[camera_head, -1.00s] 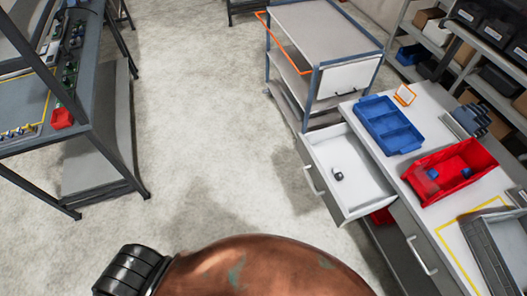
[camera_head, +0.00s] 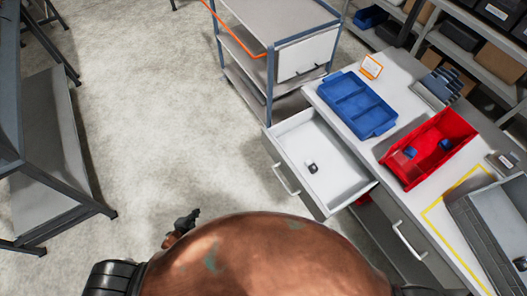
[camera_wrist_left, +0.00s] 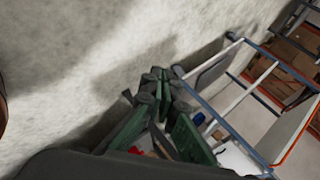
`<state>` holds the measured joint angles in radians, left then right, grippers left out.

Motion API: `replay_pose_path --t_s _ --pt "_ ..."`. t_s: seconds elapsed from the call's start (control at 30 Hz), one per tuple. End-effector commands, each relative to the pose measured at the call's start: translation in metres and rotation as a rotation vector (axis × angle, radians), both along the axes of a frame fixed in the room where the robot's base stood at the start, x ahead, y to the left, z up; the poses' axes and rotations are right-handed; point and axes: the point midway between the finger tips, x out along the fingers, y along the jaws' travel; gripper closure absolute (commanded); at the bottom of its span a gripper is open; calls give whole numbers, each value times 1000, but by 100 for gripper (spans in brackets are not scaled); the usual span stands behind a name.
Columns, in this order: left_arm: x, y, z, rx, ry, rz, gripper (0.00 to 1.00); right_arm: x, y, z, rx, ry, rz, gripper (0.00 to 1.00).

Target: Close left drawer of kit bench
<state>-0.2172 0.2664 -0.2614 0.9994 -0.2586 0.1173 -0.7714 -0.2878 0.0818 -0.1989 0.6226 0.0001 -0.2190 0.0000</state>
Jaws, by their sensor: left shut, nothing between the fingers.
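The kit bench (camera_head: 400,75) stands on the right in the head view. Its left drawer (camera_head: 345,188) is pulled out, showing a white interior with one small dark item (camera_head: 312,167) inside. A bar handle (camera_head: 286,180) is on the drawer's front. My left gripper (camera_head: 188,219) shows just past my brown body, over the floor and left of the drawer front, clear of it. It is shut and empty. Its dark fingers (camera_wrist_left: 158,82) also show in the left wrist view. My right gripper is out of view.
A blue tray (camera_head: 357,104) and a red bin (camera_head: 430,150) sit on the bench. Another handle (camera_head: 408,241) marks a front nearer me. A cart (camera_head: 272,50) stands beyond the drawer. Open floor (camera_head: 150,110) lies left of the drawer.

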Motion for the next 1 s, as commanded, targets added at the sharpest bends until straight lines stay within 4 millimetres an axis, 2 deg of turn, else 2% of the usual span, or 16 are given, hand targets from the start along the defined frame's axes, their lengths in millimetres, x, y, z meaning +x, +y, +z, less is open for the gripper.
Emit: replay_pose_path --t_s 0.03,0.07,0.1,0.17,0.2,0.3,0.4,0.5,0.67,0.87,1.0 --pt "49 -10 30 124 -144 -190 100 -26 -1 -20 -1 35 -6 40" --pt "72 -20 53 204 -229 -300 100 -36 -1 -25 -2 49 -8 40" --pt "98 -35 85 316 -348 -441 100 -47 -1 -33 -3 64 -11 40" --pt "128 -63 132 490 -526 -637 100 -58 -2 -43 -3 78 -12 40" --pt "141 -82 162 605 -646 -754 100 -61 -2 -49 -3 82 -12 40" --pt "153 -131 226 876 -926 -987 100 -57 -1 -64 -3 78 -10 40" --pt "147 -169 272 1098 -1160 -1135 100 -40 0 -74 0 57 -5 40" --pt "137 -195 301 1251 -1328 -1216 100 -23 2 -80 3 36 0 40" --pt "128 -214 320 1361 -1446 -1260 100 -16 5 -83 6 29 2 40" --pt "142 -235 324 1368 -1456 -1260 100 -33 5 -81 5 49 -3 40" --pt "160 -258 324 1368 -1454 -1259 100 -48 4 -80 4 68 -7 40"
